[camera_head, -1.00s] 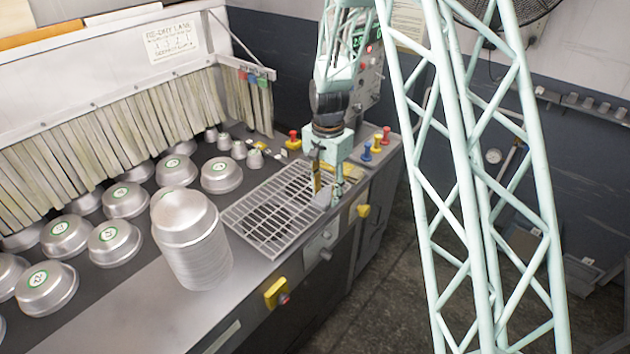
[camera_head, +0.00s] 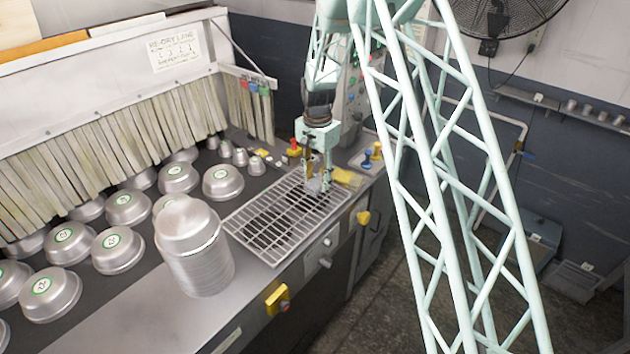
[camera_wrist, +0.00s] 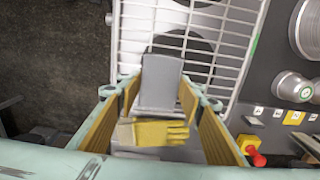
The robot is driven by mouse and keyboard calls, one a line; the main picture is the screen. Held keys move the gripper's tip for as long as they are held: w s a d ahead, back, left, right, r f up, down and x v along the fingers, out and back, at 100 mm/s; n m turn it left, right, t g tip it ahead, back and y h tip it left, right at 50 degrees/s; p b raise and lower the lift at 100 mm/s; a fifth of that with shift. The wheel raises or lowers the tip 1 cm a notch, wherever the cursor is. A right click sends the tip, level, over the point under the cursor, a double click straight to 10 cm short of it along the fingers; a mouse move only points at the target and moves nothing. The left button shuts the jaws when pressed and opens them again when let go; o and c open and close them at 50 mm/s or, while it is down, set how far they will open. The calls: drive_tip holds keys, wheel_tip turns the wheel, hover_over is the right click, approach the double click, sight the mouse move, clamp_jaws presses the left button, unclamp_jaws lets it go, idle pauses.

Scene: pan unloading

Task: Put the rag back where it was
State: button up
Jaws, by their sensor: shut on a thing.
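A grey, folded-looking piece, which I take to be the rag (camera_wrist: 161,80), sits between the fingers of my gripper (camera_wrist: 163,92) in the wrist view. In the head view my gripper (camera_head: 318,183) points down over the right part of the metal grate (camera_head: 262,246), with the grey rag partly hidden behind the fingers. The gripper is shut on the rag. I cannot tell whether the rag touches the grate. The yellow gloves (camera_wrist: 160,132) lie beside the grate, and they also show in the head view (camera_head: 347,178).
A tall stack of metal pans (camera_head: 196,255) stands left of the grate. Several upturned pans (camera_head: 121,248) with green-ringed labels sit on the dark belt before a strip curtain (camera_head: 100,150). Small metal cups and coloured knobs stand behind the grate. A yellow-backed switch (camera_head: 277,298) is on the front panel.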

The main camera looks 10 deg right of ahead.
sight(315, 176)
drive_tip(key=shift+w+f, duration=0.15)
drive_tip(key=shift+w, duration=1.55)
drive_tip(key=shift+f, duration=0.15)
drive_tip(key=shift+f+p, duration=0.55)
drive_tip(key=shift+f, duration=1.1)
drive_tip(key=shift+f, duration=0.1)
drive_tip(key=o, duration=0.8)
wheel_tip(315, 176, up, 10)
drive_tip(key=shift+r+b, duration=0.25)
drive_tip(key=shift+b, duration=0.3)
drive_tip(key=shift+r, duration=0.9)
